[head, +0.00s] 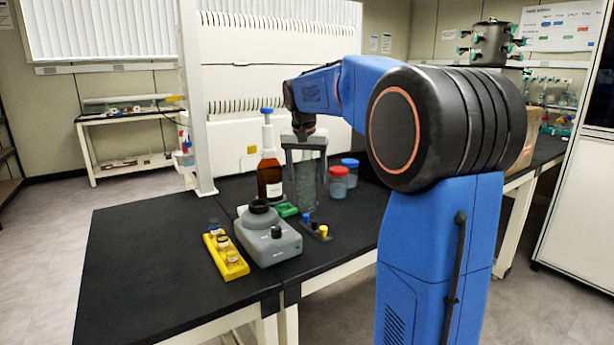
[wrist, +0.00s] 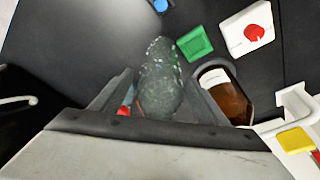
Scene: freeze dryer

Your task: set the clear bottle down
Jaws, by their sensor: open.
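The clear bottle (head: 308,190) stands upright on the black bench top, beside the brown bottle. My gripper (head: 307,176) is open, pointing down, with one finger on each side of the clear bottle. In the wrist view the clear bottle (wrist: 158,75) shows as a speckled grey-green shape between the two spread fingers (wrist: 161,92). A gap shows beside the bottle on the right finger's side; contact on the left side is hard to tell.
A brown bottle (head: 270,178) with a blue-topped dispenser stands close at left. Red-lidded (head: 338,183) and blue-lidded (head: 350,170) jars stand at right. A grey device (head: 268,240), yellow vial rack (head: 226,256) and green block (head: 286,210) are in front. The bench's left part is clear.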

